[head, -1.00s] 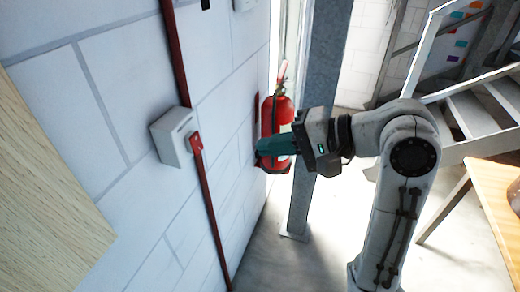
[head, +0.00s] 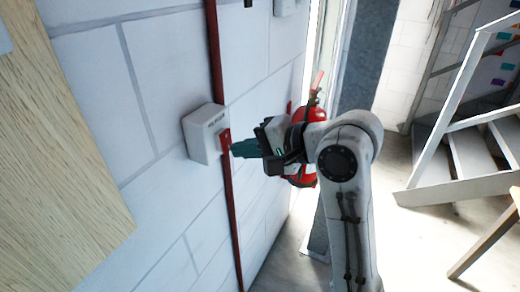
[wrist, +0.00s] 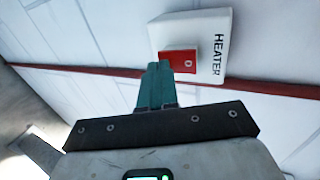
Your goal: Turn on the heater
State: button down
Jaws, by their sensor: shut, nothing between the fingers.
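The heater switch is a white box (head: 201,138) on the white block wall, with dark lettering on its face. In the wrist view its label reads HEATER, and a red lever (wrist: 179,61) sits on its side. The red lever also shows in the head view (head: 225,141). My gripper (head: 236,149) is shut, its teal fingers together and empty. The fingertips (wrist: 158,66) point at the red lever and are very close to it; I cannot tell whether they touch it.
A dark red conduit (head: 233,215) runs along the wall above and below the box. A red fire extinguisher (head: 314,110) hangs behind my wrist near a grey post (head: 362,50). A wooden panel (head: 60,170) is at the left. Metal stairs (head: 455,150) stand at the right.

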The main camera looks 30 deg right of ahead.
jog(key=shift+w+a, duration=0.1)
dwell(0.3)
jog(key=shift+w+a+f+p, duration=0.1)
jog(key=shift+w+p, duration=0.05)
jog(key=shift+p, duration=0.35)
jog(key=shift+r+p, duration=0.9)
jog(key=shift+p, duration=0.35)
